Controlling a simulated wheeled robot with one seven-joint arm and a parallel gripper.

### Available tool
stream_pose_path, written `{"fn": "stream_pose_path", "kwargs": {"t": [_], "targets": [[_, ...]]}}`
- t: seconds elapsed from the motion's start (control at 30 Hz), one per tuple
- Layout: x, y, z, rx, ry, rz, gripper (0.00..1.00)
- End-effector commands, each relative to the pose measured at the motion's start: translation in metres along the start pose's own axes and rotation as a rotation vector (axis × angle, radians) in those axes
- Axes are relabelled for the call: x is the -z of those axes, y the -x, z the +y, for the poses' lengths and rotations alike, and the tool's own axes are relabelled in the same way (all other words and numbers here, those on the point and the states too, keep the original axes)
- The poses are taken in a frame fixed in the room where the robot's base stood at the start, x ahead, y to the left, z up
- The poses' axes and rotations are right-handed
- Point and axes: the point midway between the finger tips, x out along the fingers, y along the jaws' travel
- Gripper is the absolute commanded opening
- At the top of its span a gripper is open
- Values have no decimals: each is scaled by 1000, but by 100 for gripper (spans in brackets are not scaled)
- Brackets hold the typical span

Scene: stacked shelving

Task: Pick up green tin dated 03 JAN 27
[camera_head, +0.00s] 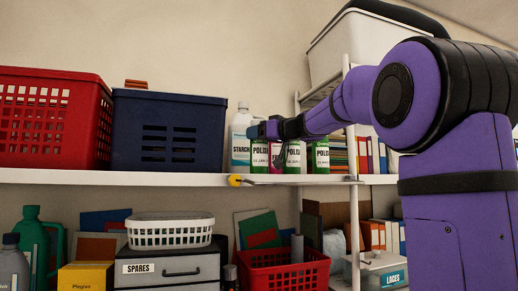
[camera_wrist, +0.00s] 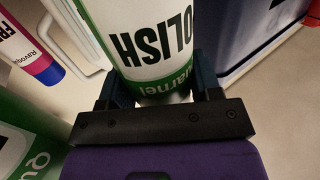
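Several white tins with green bands and POLISH labels stand on the upper shelf in the head view. The left one (camera_head: 260,157) has its top hidden by my gripper (camera_head: 264,130); others are a middle tin (camera_head: 293,156) and a right tin (camera_head: 321,156). Their printed dates are too small to read surely. In the wrist view, a POLISH tin (camera_wrist: 150,45) stands between the two dark fingers of my gripper (camera_wrist: 163,92). The fingers flank it closely; I cannot tell whether they press on it. Its date is not visible there.
A white STARCH bottle (camera_head: 241,135) and a blue basket (camera_head: 168,132) stand left of the tins. A pink-labelled container (camera_head: 276,157) is among the tins and also shows in the wrist view (camera_wrist: 34,55). Another green tin (camera_wrist: 25,140) is close beside my gripper.

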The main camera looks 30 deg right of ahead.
Motion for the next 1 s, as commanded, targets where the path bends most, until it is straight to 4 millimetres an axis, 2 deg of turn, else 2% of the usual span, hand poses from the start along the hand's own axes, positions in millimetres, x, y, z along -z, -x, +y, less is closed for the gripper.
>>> {"fn": "stream_pose_path", "kwargs": {"t": [0.03, 0.1, 0.37, 0.57, 0.67, 1.0], "targets": [[0, 0, 0, 0, 0, 0, 35], [0, 0, 0, 0, 0, 1, 26], [2, 0, 0, 0, 1, 1, 26], [15, 0, 0, 1, 2, 2, 26], [30, 0, 0, 1, 3, 3, 26], [112, 0, 0, 1, 4, 4, 26]]}}
